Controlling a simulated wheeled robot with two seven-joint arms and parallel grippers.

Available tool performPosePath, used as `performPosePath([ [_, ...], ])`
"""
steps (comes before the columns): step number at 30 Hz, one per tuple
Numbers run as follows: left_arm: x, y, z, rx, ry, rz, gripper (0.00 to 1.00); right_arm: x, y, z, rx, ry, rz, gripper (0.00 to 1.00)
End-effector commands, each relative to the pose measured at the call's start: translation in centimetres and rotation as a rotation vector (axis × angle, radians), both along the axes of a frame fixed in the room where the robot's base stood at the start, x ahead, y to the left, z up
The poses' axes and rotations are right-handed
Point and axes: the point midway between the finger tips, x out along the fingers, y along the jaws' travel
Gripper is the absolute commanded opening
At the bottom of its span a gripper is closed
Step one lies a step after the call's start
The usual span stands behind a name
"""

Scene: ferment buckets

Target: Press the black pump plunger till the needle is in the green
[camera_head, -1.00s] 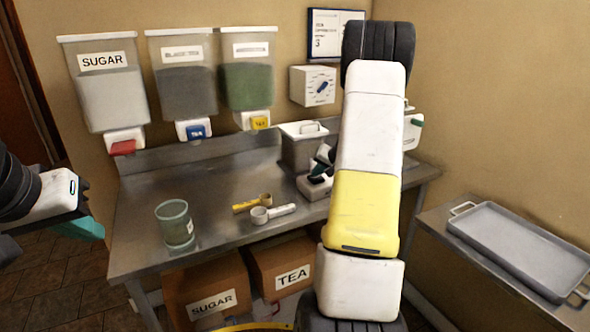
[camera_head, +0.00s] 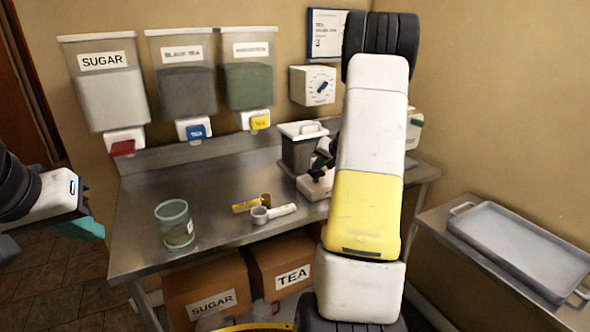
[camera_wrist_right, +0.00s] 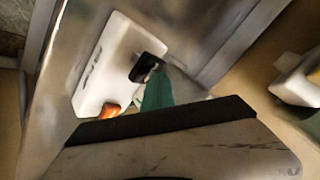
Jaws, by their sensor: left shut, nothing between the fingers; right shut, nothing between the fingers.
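The pump is a low white block (camera_head: 313,186) on the counter, with a black plunger on top, largely behind my right gripper (camera_head: 320,164) in the head view. In the right wrist view the white block (camera_wrist_right: 108,70) shows the black plunger (camera_wrist_right: 147,67) at one end and an orange part (camera_wrist_right: 109,110) at its near edge. My right gripper's teal fingertip (camera_wrist_right: 160,88) is right beside the plunger; I cannot tell whether they touch. It is shut and empty. My left gripper (camera_head: 90,229) is shut and empty at the left. No needle or green zone is readable.
A lidded metal bin (camera_head: 301,150) stands behind the pump. Dispensers hang on the wall. A tray (camera_head: 520,250) is at right. My right forearm hides part of the counter.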

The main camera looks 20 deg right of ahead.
Motion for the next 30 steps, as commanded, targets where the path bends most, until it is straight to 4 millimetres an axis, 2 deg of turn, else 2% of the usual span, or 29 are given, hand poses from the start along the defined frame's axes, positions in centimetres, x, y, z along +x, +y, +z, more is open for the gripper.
performPosePath([
  [6,0.0,0.0,0.0,0.0,0.0,0.0,0.0,0.0,0.0,1.0,-0.002,-0.002,0.0,0.0],
  [17,0.0,0.0,0.0,0.0,0.0,0.0,0.0,0.0,-0.1,1.2,-0.002,-0.002,-0.001,0.0],
  [30,0.0,0.0,0.0,0.0,0.0,0.0,0.0,0.1,0.0,5.3,-0.003,-0.006,0.001,0.0],
])
